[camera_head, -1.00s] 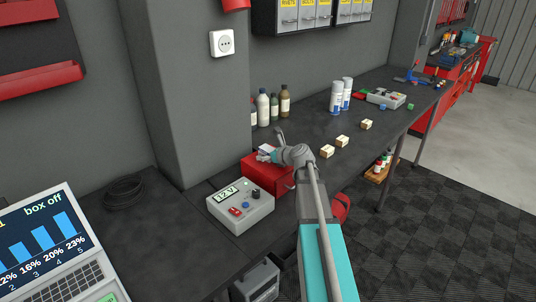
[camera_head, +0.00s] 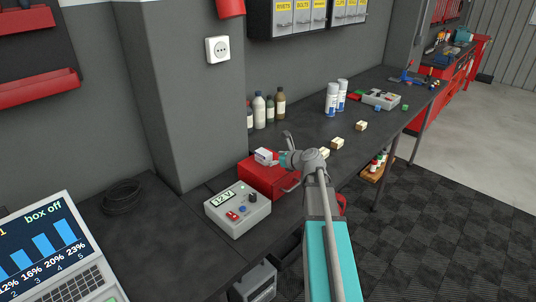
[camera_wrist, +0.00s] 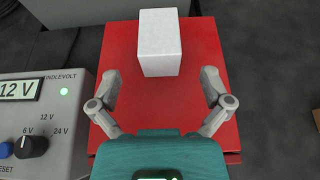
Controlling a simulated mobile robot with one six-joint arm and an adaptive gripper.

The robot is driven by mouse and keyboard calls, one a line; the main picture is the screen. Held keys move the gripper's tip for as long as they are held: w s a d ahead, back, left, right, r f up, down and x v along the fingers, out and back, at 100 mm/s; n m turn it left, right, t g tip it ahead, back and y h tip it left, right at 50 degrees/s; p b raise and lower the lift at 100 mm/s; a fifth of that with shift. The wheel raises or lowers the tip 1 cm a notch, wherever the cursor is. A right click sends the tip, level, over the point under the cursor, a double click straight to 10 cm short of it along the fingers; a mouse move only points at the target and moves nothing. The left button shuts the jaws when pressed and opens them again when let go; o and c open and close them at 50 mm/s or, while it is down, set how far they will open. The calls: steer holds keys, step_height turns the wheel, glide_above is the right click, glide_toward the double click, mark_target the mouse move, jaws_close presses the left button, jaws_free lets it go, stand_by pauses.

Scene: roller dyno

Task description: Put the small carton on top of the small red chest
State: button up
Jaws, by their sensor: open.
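The small white carton (camera_wrist: 160,45) rests on the lid of the small red chest (camera_wrist: 121,60), near its far edge in the wrist view.
A grey 12 V power unit (camera_head: 238,208) stands right beside the chest, on its left. Several bottles (camera_head: 269,108) and two white spray cans (camera_head: 337,96) stand farther back. Small wooden blocks (camera_head: 337,143) lie along the bench. The bench left of the power unit is mostly clear.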

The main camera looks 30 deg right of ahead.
steer(key=p+v, duration=0.1)
steer(key=v, duration=0.4)
steer(key=shift+s+r+p, duration=0.15)
steer(key=shift+s+p, duration=0.15)
steer(key=shift+p, duration=0.05)
stand_by(0.3)
